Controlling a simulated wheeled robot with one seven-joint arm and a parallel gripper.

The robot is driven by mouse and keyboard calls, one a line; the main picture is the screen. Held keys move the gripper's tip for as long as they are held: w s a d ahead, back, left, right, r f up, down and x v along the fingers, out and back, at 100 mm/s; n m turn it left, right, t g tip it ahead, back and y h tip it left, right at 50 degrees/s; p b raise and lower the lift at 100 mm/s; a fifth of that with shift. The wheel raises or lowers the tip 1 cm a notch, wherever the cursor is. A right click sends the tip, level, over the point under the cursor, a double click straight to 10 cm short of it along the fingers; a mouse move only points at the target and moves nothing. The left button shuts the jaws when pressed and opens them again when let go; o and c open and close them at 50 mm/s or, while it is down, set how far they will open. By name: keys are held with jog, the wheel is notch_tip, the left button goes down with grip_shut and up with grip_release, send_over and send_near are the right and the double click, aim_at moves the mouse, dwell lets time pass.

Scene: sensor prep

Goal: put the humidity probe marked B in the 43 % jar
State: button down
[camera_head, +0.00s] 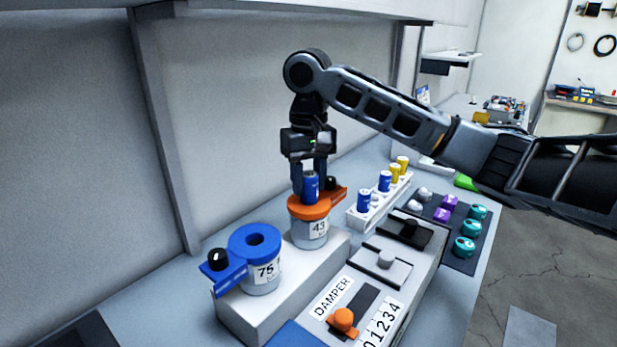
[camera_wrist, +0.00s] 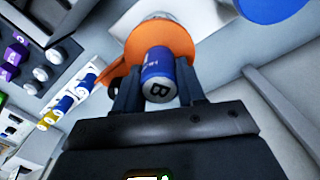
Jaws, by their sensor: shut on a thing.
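The blue probe marked B (camera_wrist: 158,78) is upright between the fingers of my gripper (camera_wrist: 158,95). It also shows in the head view (camera_head: 311,188), where my gripper (camera_head: 309,178) points down over the 43 % jar. My gripper is shut on the probe. The 43 % jar (camera_head: 310,230) has an orange lid (camera_head: 312,208) with a side tab, and stands on a white block. The probe's lower end is at the lid; the wrist view shows the orange lid (camera_wrist: 180,38) around it. How deep it sits in the opening is hidden.
The 75 jar (camera_head: 262,275) with a blue lid stands in front on the white block (camera_head: 235,318). A white rack (camera_head: 366,220) behind holds blue and yellow probes. A damper panel (camera_head: 330,298) with an orange knob, and a dark mat (camera_head: 485,237) with small parts, lie to the right.

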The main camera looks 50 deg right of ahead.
jog(key=shift+c, duration=1.7)
grip_release()
jog(key=shift+f, duration=0.1)
notch_tip(320, 180, up, 3)
jog(key=p, duration=0.2)
jog(key=shift+p, duration=0.35)
jog(key=shift+r, duration=2.55)
